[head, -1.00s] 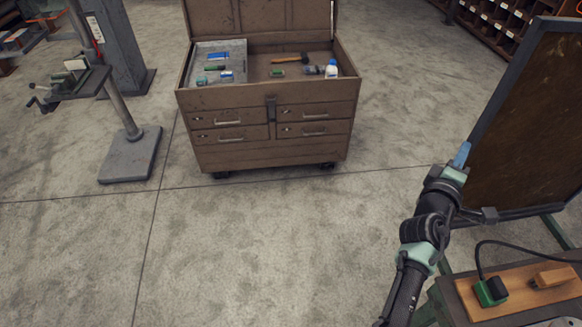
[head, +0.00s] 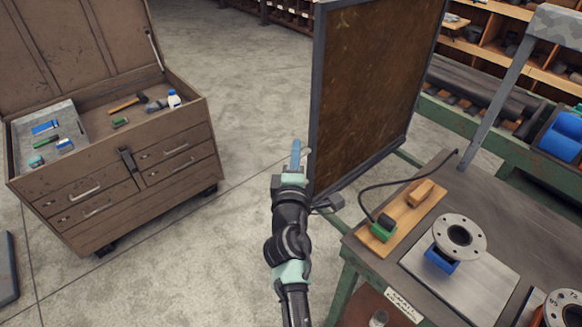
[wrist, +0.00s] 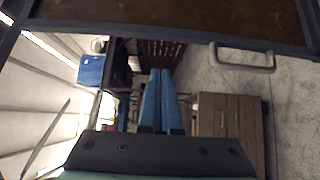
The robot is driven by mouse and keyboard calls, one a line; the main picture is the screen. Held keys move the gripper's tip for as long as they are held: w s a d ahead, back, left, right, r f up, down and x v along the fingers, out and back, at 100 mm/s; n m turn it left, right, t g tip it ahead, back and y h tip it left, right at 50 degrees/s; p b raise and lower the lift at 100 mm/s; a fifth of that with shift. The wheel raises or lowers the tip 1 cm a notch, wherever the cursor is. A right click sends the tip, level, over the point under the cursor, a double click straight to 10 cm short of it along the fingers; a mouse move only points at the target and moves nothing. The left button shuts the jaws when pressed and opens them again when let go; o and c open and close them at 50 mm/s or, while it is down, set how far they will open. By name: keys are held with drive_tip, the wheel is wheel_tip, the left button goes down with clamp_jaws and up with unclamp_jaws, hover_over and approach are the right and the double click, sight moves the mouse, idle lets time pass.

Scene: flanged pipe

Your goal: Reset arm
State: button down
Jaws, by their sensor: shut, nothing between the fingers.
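My gripper (head: 295,155) is at the end of my raised arm, just left of the dark framed panel in the head view. Its blue fingers point up. In the wrist view my gripper (wrist: 161,75) shows its two blue fingers shut side by side with nothing between them. A flanged pipe piece (head: 459,237) sits on a blue support (head: 441,261) on the bench at the right, well apart from my gripper. A second flange (head: 566,308) is cut off at the lower right edge.
The framed panel (head: 370,85) stands close to the right of my gripper. An open brown tool chest (head: 125,185) is at the left. The workbench (head: 500,220) holds a wooden board (head: 408,225) with a green-and-black item and a cable. The floor between chest and bench is clear.

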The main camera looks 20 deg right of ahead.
drive_tip(key=v, duration=0.5)
drive_tip(key=s+a+r+m+t+y, duration=0.1)
drive_tip(key=a+r+m+t, duration=0.25)
drive_tip(key=r, duration=1.05)
drive_tip(key=s+a+r+m+t, duration=0.15)
drive_tip(key=a+r+m, duration=0.35)
drive_tip(key=r, duration=1)
drive_tip(key=s+a+r+m+t+y, duration=0.2)
drive_tip(key=s+a+r+t+y, duration=0.1)
drive_tip(key=s+a+r, duration=0.2)
drive_tip(key=s+a+r+m+t+y, duration=0.2)
drive_tip(key=s+a+r+t+y, duration=0.1)
drive_tip(key=s+r, duration=0.6)
wheel_tip(320, 180, up, 4)
drive_tip(key=a+y, duration=0.1)
drive_tip(key=a, duration=0.1)
drive_tip(key=shift+s+a, duration=0.25)
drive_tip(key=shift+s, duration=0.15)
drive_tip(key=shift+d+r, duration=0.1)
